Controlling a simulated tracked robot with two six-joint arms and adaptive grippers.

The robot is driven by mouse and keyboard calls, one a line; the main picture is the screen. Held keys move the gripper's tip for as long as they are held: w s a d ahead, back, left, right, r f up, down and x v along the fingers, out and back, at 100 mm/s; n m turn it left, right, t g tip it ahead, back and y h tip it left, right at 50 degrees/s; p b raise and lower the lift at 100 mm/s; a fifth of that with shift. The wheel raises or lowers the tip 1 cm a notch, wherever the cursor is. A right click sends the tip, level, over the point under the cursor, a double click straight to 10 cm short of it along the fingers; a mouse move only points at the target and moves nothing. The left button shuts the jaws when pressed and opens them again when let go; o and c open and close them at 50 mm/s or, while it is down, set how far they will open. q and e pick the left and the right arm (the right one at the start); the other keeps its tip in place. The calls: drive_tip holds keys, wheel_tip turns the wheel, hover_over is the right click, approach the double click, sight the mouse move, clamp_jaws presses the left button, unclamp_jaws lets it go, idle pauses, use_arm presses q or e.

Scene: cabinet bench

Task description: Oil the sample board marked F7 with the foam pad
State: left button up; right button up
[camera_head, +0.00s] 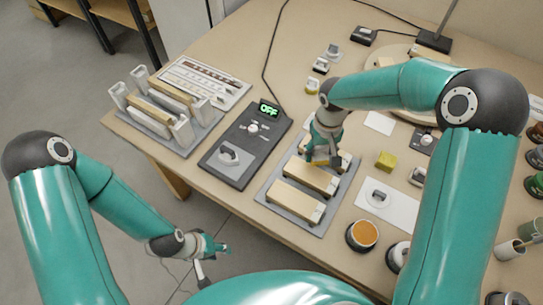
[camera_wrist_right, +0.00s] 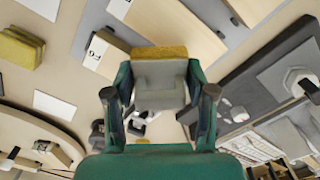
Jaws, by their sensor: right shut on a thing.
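My right gripper (camera_head: 322,150) is shut on a foam pad with a grey holder (camera_wrist_right: 160,78) and a yellow foam face (camera_head: 320,162). The pad is over the far part of the grey tray (camera_head: 263,193); I cannot tell if it touches a board. Pale wooden sample boards lie on this tray, the nearest (camera_head: 295,202) and a middle one (camera_head: 308,177) in clear view; the arm partly covers the far one. A board label (camera_wrist_right: 97,50) shows in the right wrist view, but I cannot read F7 surely. My left gripper (camera_head: 212,256) is open and empty, off the bench.
An open jar of orange liquid (camera_head: 364,234) stands right of the tray. A yellow block (camera_head: 386,160) lies beyond it. A dark device reading OFF (camera_head: 240,145) and a rack with boards (camera_head: 158,118) stand left. Cups (camera_head: 510,250) line the right edge.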

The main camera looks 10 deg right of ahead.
drive_tip(key=shift+s+d, duration=0.1)
drive_tip(key=shift+d, duration=0.15)
